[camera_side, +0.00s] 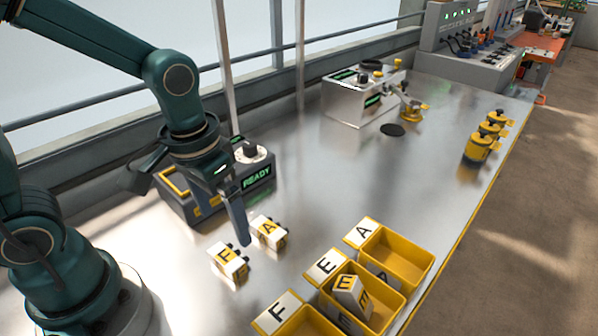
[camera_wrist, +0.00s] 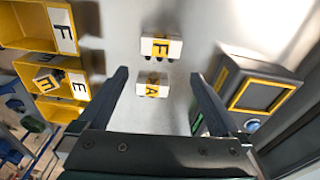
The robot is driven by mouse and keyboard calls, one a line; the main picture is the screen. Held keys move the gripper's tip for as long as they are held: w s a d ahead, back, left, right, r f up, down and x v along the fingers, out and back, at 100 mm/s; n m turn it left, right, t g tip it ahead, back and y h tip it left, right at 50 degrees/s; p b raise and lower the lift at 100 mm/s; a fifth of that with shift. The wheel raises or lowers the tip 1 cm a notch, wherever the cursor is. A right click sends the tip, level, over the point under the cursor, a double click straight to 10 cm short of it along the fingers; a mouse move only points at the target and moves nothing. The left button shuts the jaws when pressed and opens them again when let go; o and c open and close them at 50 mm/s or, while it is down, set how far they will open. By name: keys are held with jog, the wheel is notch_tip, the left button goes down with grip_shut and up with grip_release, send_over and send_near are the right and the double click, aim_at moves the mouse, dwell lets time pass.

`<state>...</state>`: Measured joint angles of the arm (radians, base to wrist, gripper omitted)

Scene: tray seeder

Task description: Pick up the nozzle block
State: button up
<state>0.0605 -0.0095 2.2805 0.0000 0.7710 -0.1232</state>
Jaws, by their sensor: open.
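A white nozzle block with a yellow band marked A (camera_side: 269,232) stands on the metal table. A similar block marked F (camera_side: 228,262) stands beside it, apart. Both show in the wrist view, the A block (camera_wrist: 153,85) nearer my gripper and the F block (camera_wrist: 161,47) farther up. A third block, marked E (camera_side: 351,294), lies tilted in the middle yellow bin (camera_side: 398,307). My gripper (camera_side: 241,228) is over the table by the A and F blocks. In the wrist view my gripper (camera_wrist: 158,76) is open and empty, with the A block between its fingers in the picture.
The yellow A bin (camera_side: 425,262) and F bin (camera_side: 283,323) flank the E bin along the near edge. A dark box with a READY display (camera_side: 257,182) stands just behind the blocks. Small yellow pots (camera_side: 480,146) stand far right. The table's middle is clear.

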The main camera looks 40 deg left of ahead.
aim_at(227, 255)
jog(key=shift+s+d+f+g, duration=0.1)
jog(key=shift+s+f+g, duration=0.15)
jog(key=shift+f, duration=0.4)
jog(key=shift+s+f+g, duration=0.15)
jog(key=shift+f+g, duration=0.2)
jog(key=shift+f, duration=2.65)
jog(key=shift+c, duration=0.3)
jog(key=c, duration=1.2)
jog(key=shift+c, duration=0.2)
jog(key=shift+r, duration=0.1)
